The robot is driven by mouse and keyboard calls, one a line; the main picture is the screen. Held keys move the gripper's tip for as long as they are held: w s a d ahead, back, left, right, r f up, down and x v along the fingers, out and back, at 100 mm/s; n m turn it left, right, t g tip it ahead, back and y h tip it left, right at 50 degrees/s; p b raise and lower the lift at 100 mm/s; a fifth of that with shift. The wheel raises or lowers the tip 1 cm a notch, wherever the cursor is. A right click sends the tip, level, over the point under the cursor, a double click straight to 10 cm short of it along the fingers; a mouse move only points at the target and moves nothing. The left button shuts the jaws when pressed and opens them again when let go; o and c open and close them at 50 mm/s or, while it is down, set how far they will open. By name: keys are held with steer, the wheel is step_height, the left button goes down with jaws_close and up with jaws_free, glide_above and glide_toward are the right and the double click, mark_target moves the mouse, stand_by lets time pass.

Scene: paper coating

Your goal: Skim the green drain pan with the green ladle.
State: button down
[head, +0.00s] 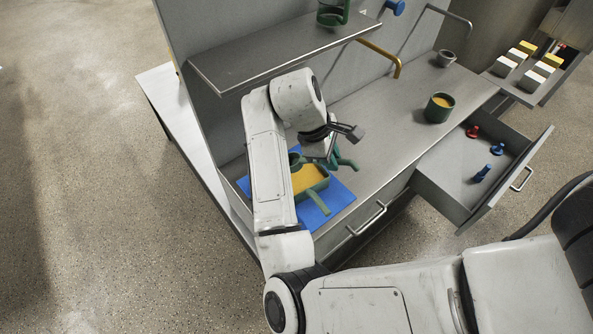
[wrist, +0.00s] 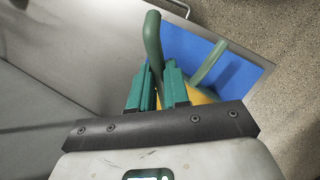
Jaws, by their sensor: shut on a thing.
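The green drain pan (head: 325,183) with orange-yellow contents lies on a blue mat (head: 338,197) at the counter's near end, partly behind my arm in the head view. The pan's handle (wrist: 208,62) also shows in the wrist view, over the mat. My gripper (wrist: 157,72) is shut on the green ladle; its curved handle (wrist: 152,40) rises between the teal fingers. In the head view my gripper (head: 332,158) is just above the pan's far side. The ladle's bowl is hidden in the wrist view; whether it touches the contents I cannot tell.
A green pot (head: 440,107) with orange contents and a small grey cup (head: 446,58) stand farther along the counter. A shelf (head: 275,55) overhangs behind my arm. An open drawer (head: 465,180) holds red and blue pegs. Bare counter lies between mat and pot.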

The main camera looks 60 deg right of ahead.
steer(key=shift+r+p, duration=1.6)
steer(key=shift+r, duration=0.1)
